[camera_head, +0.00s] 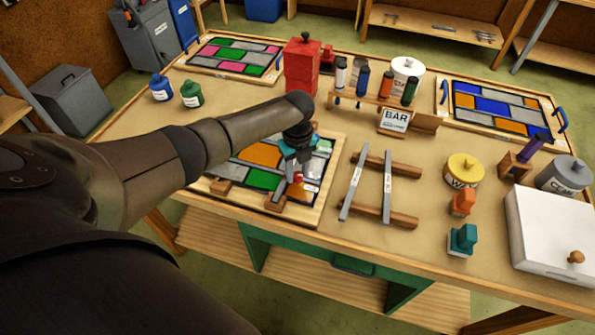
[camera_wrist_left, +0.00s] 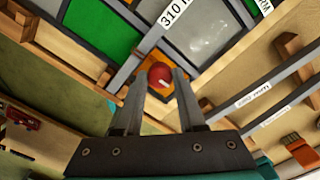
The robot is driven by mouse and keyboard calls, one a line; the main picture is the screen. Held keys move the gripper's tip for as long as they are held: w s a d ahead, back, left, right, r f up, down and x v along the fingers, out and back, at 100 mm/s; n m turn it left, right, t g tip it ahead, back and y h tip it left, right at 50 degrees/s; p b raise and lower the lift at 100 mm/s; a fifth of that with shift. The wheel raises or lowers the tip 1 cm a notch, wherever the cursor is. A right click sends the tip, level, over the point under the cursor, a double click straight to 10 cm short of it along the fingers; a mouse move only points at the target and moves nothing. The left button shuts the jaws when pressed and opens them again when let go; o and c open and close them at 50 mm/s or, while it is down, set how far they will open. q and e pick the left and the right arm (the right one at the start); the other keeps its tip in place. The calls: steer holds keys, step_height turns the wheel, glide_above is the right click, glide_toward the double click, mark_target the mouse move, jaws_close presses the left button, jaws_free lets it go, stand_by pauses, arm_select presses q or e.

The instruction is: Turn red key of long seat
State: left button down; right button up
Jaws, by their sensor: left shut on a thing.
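The red key (camera_head: 298,177) is a small round red knob near the front right corner of the leaded panel (camera_head: 262,155). In the left wrist view the red key (camera_wrist_left: 160,75) has a pale mark on its top and sits between my fingertips. My left gripper (camera_head: 296,172) reaches down from above and is shut on the key; its fingers show in the wrist view (camera_wrist_left: 161,84). The long seat under the key is mostly hidden, and I cannot make out its outline. My right gripper is not in view.
Wooden blocks (camera_head: 274,200) stand at the panel's front edge. Grey lead strips (camera_head: 388,185) lie on wooden rests to the right. A red box (camera_head: 301,68) stands behind the panel. A white box (camera_head: 555,232) is at the far right. Bare tabletop shows on the left.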

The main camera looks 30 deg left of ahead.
mark_target(298, 175)
arm_select(q)
steer(key=shift+m, duration=0.6)
steer(key=c, duration=0.5)
jaws_free()
step_height(298, 175, up, 15)
steer(key=p, duration=0.1)
steer(key=shift+r, duration=0.15)
stand_by(0.4)
